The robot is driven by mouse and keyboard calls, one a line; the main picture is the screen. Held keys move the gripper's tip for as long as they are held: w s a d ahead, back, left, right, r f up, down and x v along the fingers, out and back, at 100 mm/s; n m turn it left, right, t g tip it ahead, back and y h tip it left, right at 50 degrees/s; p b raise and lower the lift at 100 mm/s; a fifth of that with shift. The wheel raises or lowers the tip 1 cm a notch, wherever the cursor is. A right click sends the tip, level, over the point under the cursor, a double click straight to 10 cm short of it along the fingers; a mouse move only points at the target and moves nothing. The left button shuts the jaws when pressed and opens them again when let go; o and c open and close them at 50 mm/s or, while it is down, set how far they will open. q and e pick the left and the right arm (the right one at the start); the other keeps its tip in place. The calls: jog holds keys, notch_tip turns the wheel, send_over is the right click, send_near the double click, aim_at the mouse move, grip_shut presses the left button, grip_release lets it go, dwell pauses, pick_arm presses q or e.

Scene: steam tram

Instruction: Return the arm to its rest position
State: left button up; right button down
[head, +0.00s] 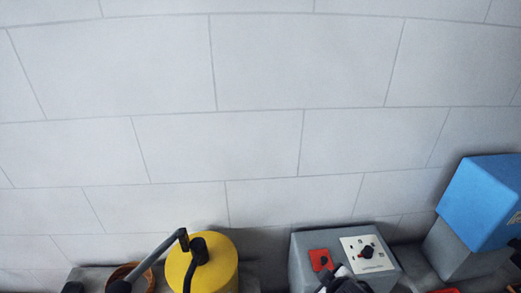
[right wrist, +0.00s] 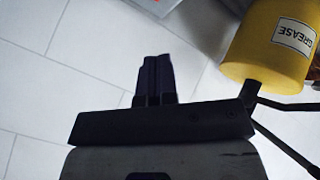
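My right gripper (right wrist: 153,78) shows in the right wrist view, with its two dark fingers together and nothing visible between them. In the head view a dark and white part at the bottom edge, in front of the grey control box, looks like the same gripper (head: 341,279), mostly cut off. My left gripper is in neither view.
A yellow grease can (head: 212,270) with a dark lever stands left of the grey control box (head: 303,262), which has red and white panels. A blue box (head: 480,200) is at the right. White tiles (head: 260,60) behind are clear.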

jog(key=s+d+m, duration=0.3)
jog(key=s+m, duration=0.1)
jog(key=s, duration=0.8)
jog(key=s+d+f+m+g, duration=0.1)
jog(key=s+f+g, duration=0.2)
jog(key=s+f, duration=0.55)
jog(key=s+f+m+g, duration=0.2)
jog(key=s+f, duration=0.4)
jog(key=s, duration=0.5)
notch_tip(320, 180, up, 15)
jog(key=p, duration=1.6)
jog(key=shift+s+y, duration=0.3)
jog(key=shift+s, duration=0.1)
jog(key=shift+r, duration=0.1)
